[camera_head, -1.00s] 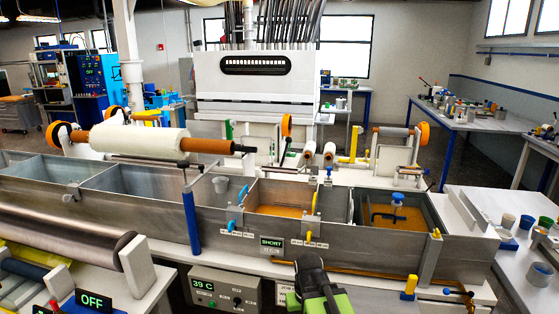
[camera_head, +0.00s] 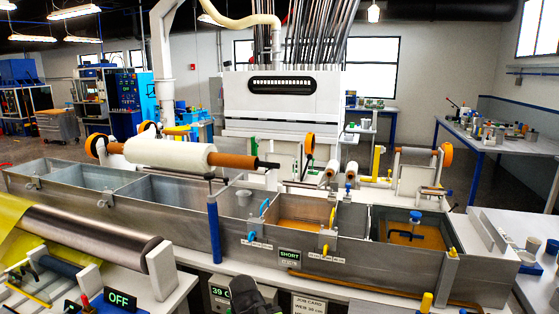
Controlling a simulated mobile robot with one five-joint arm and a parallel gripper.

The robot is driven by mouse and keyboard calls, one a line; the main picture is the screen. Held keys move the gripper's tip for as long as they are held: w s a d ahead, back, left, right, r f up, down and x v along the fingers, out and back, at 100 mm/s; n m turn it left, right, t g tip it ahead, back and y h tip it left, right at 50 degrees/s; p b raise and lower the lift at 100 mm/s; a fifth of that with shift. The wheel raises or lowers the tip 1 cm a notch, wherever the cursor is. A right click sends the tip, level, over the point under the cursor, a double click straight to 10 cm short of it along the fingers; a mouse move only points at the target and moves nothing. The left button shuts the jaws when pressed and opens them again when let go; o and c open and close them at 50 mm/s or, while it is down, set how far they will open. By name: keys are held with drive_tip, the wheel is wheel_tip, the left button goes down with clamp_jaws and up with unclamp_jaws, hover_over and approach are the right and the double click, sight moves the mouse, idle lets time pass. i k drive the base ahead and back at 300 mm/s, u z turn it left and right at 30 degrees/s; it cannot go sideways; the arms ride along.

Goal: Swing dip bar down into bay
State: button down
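A blue post (camera_head: 213,232) stands at the front wall of the long grey metal bath (camera_head: 185,232). A short dark horizontal bar (camera_head: 203,175) sits at its top, above the bath's rim; I cannot be sure that this is the dip bar. The bath is split into bays. Two bays at the right hold amber resin (camera_head: 300,226); the far right one has a dark frame with a blue knob (camera_head: 415,216). My gripper (camera_head: 248,292) shows as a dark shape at the bottom edge, in front of the bath and apart from it. Its fingers cannot be made out.
A white fabric roll (camera_head: 170,153) on a brown core lies above the bath. A metal roller (camera_head: 85,235) and an OFF sign (camera_head: 119,299) are at the lower left. A SHORT label (camera_head: 289,255) is on the bath front. Cups stand on the right bench.

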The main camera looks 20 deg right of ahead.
sight(288, 183)
drive_tip(key=z, duration=0.05)
drive_tip(key=k, duration=0.1)
drive_tip(key=u, duration=2.8)
drive_tip(key=k, duration=1)
drive_tip(key=z, duration=2.3)
drive_tip(key=i, duration=1.05)
drive_tip(key=u, duration=0.1)
